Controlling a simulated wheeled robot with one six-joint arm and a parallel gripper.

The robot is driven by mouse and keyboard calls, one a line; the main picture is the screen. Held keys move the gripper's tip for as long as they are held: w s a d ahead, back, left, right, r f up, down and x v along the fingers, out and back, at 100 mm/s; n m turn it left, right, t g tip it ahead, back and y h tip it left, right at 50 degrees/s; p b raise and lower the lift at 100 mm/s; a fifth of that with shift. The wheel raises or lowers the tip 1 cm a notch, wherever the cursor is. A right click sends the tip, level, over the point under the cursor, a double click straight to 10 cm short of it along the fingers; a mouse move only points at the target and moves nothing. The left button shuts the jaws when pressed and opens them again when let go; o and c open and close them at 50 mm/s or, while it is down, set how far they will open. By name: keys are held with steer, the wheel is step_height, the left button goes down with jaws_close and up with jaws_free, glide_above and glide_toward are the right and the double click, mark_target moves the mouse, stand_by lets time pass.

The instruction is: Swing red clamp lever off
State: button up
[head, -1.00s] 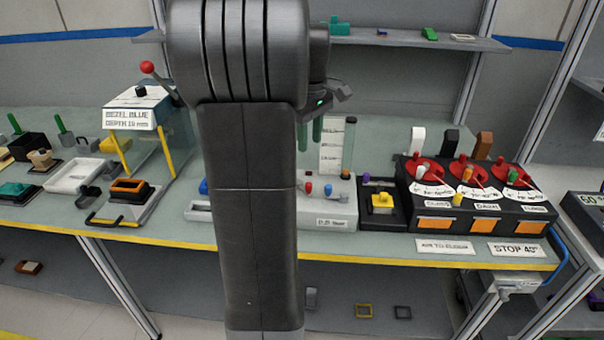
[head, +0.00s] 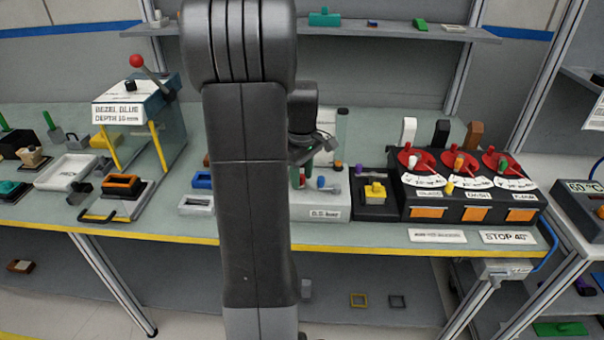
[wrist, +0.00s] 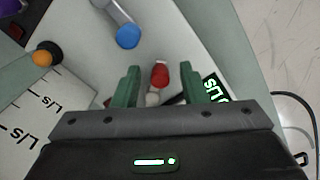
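The red clamp lever shows its red knob (wrist: 159,74) in the wrist view, with a pale part just below it. My gripper (wrist: 159,84) is open, with one green finger on each side of the red knob. Gaps show on both sides, and I cannot tell its height above the knob. In the head view my gripper (head: 300,180) is low over the white flow unit (head: 325,205), partly hidden by my arm. A blue-knobbed lever (wrist: 127,36) lies up and left of the red one, outside the fingers; it also shows in the head view (head: 322,182).
An orange-tipped dark knob (wrist: 42,57) and a printed scale card lie left in the wrist view. A black fixture with a yellow block (head: 375,190) and the red-dial panel (head: 465,190) stand right of the unit. The blue-bezel press (head: 135,112) stands left.

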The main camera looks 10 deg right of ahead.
jaws_close()
steer(key=shift+a, duration=0.1)
steer(key=m, duration=0.1)
steer(key=a+m, duration=0.1)
steer(key=m, duration=0.2)
steer(key=shift+s+a+r+p, duration=0.1)
steer(key=shift+s+a+p, duration=0.1)
steer(key=shift+a+p, duration=0.15)
steer(key=shift+w+a+m, duration=0.1)
steer(key=shift+a+m, duration=0.2)
steer(key=shift+m, duration=0.6)
steer(key=shift+w+a+m, duration=0.1)
steer(key=shift+a+m, duration=0.2)
steer(key=shift+m, duration=0.6)
jaws_free()
